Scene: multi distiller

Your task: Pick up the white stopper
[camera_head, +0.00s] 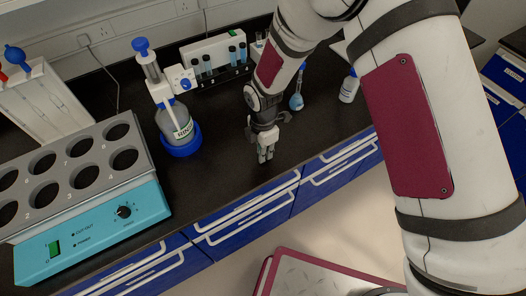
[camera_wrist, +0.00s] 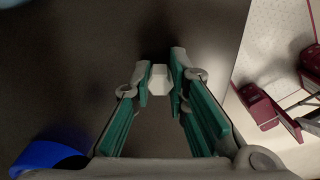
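The white stopper (camera_wrist: 160,81) is a small pale block with angled faces. In the wrist view it sits between the tips of my two green-padded fingers. My gripper (camera_wrist: 160,78) has a finger close against each side of it and looks shut on it. In the head view my gripper (camera_head: 265,155) points down, low over the black counter near its front edge. The stopper cannot be made out clearly there, among the fingers. The exact gap between the stopper and the counter cannot be told.
A blue-based bottle dispenser (camera_head: 180,130) stands left of my gripper. A blue-liquid flask (camera_head: 297,98) and a small white bottle (camera_head: 349,87) stand to the right. A tube rack (camera_head: 220,77) is behind. A heating block (camera_head: 75,185) fills the left. Counter around my gripper is clear.

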